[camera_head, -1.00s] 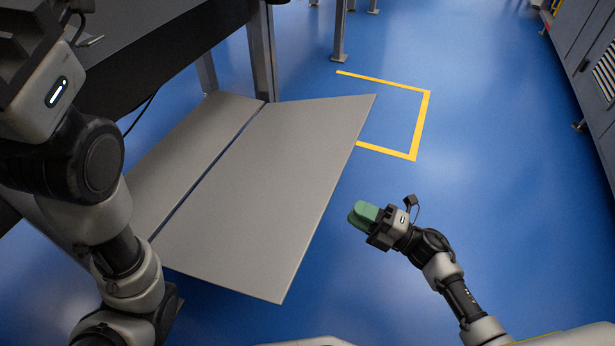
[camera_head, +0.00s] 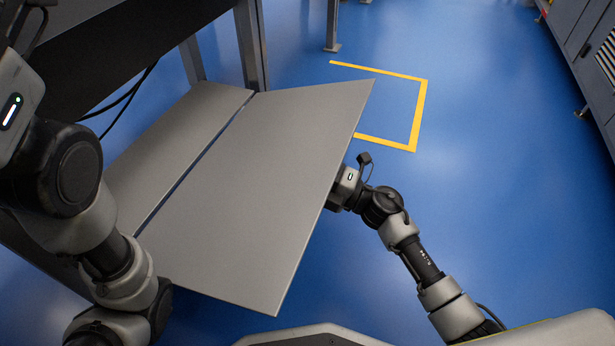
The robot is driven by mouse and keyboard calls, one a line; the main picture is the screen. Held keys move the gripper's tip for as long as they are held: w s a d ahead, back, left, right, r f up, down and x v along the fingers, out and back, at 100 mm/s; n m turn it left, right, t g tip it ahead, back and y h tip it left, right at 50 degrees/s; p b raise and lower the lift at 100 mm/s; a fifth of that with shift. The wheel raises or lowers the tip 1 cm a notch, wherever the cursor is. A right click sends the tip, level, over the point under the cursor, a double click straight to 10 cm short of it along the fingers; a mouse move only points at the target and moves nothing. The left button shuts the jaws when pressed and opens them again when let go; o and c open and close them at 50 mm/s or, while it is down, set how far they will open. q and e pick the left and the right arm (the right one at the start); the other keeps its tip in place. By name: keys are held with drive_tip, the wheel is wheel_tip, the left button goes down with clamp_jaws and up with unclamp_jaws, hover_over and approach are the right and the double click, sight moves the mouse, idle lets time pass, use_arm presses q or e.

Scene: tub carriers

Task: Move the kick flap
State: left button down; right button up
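The kick flap (camera_head: 265,180) is a large flat grey panel beneath the left bench. A dark gap runs along its left side, between it and a second grey panel (camera_head: 170,150). The flap slants, with its right edge out over the blue floor. My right arm reaches in from the lower right to the flap's right edge. The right gripper's fingers are hidden behind the panel, so I cannot tell whether they touch it. My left arm stands at the left, with its gripper out of the picture.
A dark bench (camera_head: 110,50) with metal legs and hanging cables stands above the flap. A yellow floor marking (camera_head: 418,115) lies beyond the flap's right edge. Grey cabinets (camera_head: 585,50) stand at the far right. The blue floor between is clear.

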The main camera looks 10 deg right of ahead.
drive_tip(key=shift+a, duration=0.1)
clamp_jaws()
